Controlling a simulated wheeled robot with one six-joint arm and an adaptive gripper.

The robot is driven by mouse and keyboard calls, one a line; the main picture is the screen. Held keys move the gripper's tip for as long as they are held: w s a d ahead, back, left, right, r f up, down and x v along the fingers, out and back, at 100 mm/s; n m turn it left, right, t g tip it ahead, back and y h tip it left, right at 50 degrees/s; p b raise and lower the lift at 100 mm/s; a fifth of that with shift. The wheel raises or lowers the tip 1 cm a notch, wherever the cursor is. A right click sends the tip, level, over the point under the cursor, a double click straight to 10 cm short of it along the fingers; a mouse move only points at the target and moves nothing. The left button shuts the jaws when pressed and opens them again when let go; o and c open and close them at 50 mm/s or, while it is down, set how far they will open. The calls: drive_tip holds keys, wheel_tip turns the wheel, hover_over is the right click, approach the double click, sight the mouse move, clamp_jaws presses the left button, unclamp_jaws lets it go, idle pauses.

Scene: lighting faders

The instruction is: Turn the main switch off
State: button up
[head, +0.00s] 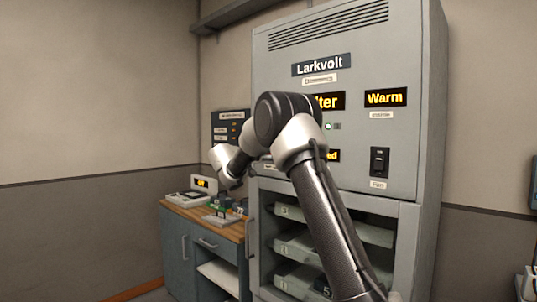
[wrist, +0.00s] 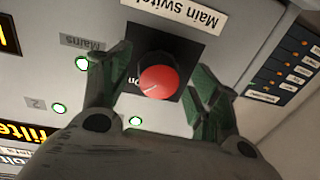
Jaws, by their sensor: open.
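The main switch (wrist: 158,80) is a round red knob on a black plate (wrist: 190,55), in the middle of the wrist view. Its label "Main switch" (wrist: 185,12) appears upside down above it, and the word "on" shows partly on the plate. My gripper (wrist: 158,85) is open, with one green-padded finger on each side of the knob. I cannot tell whether either finger touches it. In the head view my arm hides the knob and the gripper.
The grey Larkvolt cabinet (head: 430,120) carries lit displays, a black fan switch (head: 379,161) and open shelves below. A wooden-topped bench (head: 190,211) with small items stands to its left. Green lamps (wrist: 82,63) are lit beside the knob.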

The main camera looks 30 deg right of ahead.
drive_tip(key=shift+w+d, duration=0.15)
drive_tip(key=shift+d, duration=0.2)
drive_tip(key=c, duration=1)
drive_tip(key=shift+n, duration=0.3)
drive_tip(key=shift+r+n+g, duration=0.15)
drive_tip(key=shift+n+g, duration=0.25)
drive_tip(key=shift+n, duration=3.7)
drive_tip(key=shift+r+n+g, duration=0.15)
drive_tip(key=shift+n+g, duration=0.25)
drive_tip(key=shift+n, duration=3.7)
